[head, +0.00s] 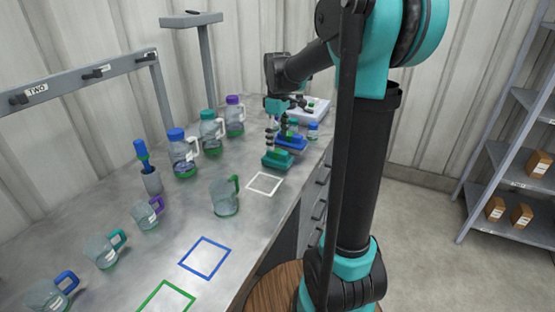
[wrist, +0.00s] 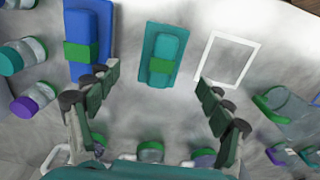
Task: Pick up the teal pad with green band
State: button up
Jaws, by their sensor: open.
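The teal pad (head: 277,160) with a green band lies on the grey bench, just beyond a white outlined square. In the wrist view the teal pad (wrist: 161,52) lies ahead of the fingertips and between their lines, its green band across the middle. A blue pad (head: 291,144) with a green band lies behind it; in the wrist view this blue pad (wrist: 88,22) is at the left. My gripper (wrist: 157,80) is open and empty, its fingers spread wide. In the head view my gripper (head: 277,135) hangs over the pads and hides part of them.
The white outlined square (head: 265,183) is bare. A glass mug with a green handle (head: 224,197) stands nearby. Several lidded jugs, including a blue-lidded one (head: 182,153), stand left of the pads. A white tray (head: 310,108) and small jars are behind.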

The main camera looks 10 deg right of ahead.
aim_at(278, 151)
jog(key=shift+s+f, duration=0.1)
jog(key=shift+f, duration=3.7)
jog(key=shift+c, duration=0.6)
jog(key=c, duration=1.1)
notch_tip(278, 151, up, 20)
jog(key=shift+r, duration=0.1)
